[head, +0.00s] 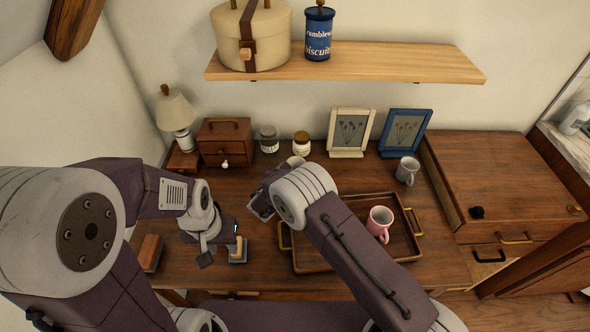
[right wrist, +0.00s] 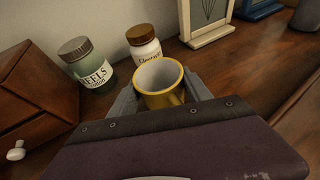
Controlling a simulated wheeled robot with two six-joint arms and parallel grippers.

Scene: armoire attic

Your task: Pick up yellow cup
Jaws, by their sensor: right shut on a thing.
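The yellow cup (right wrist: 168,98) shows in the right wrist view, upright with its open mouth up and its handle towards the camera. My right gripper (right wrist: 160,92) is shut on it, with one grey finger on each side. Whether its base touches the desk is hidden by the gripper body. In the head view my right wrist covers most or all of the cup. My left gripper (head: 222,248) hangs low over the left of the desk, and its finger gap is unclear.
Behind the cup stand a green jar (right wrist: 87,62) and a white jar (right wrist: 143,42), with picture frames (head: 350,132) to the right. A wooden tray (head: 408,247) holds a pink cup (head: 379,222). A grey mug (head: 407,171) stands behind it. A shelf (head: 400,62) overhangs the back.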

